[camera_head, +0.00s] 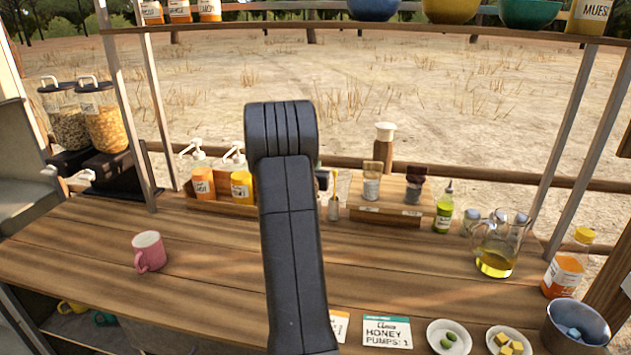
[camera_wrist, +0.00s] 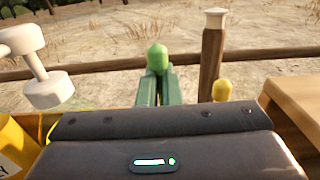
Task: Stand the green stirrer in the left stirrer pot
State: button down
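In the wrist view the green stirrer (camera_wrist: 157,56) shows its rounded tip at the top, between the two fingers of my gripper (camera_wrist: 158,88), which look closed on it. Its lower part is hidden by the gripper body. In the head view my arm covers the gripper and the stirrer. A small stirrer pot (camera_head: 334,210) stands just right of my arm with a yellow stirrer (camera_head: 336,183) in it. The yellow stirrer's tip also shows in the wrist view (camera_wrist: 222,90), right of the green one. I see no left stirrer pot; my arm blocks that area.
Pump bottles (camera_head: 202,182) stand in a wooden tray left of my arm. A wooden stand (camera_head: 386,205) with jars, a tall brown mill (camera_head: 384,152) and a green bottle (camera_head: 443,212) are to the right. A pink mug (camera_head: 149,251) sits on the open left counter.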

notch_tip(320, 180, down, 4)
jog(key=shift+r+p, duration=0.1)
jog(key=shift+p, duration=0.2)
jog(key=shift+b, duration=0.4)
jog(key=c, duration=1.6)
grip_release()
jog(key=shift+s+r+p, duration=0.1)
jog(key=shift+p, duration=0.3)
jog(key=b+v, duration=0.3)
jog(key=v, duration=0.8)
jog(key=shift+s, duration=0.4)
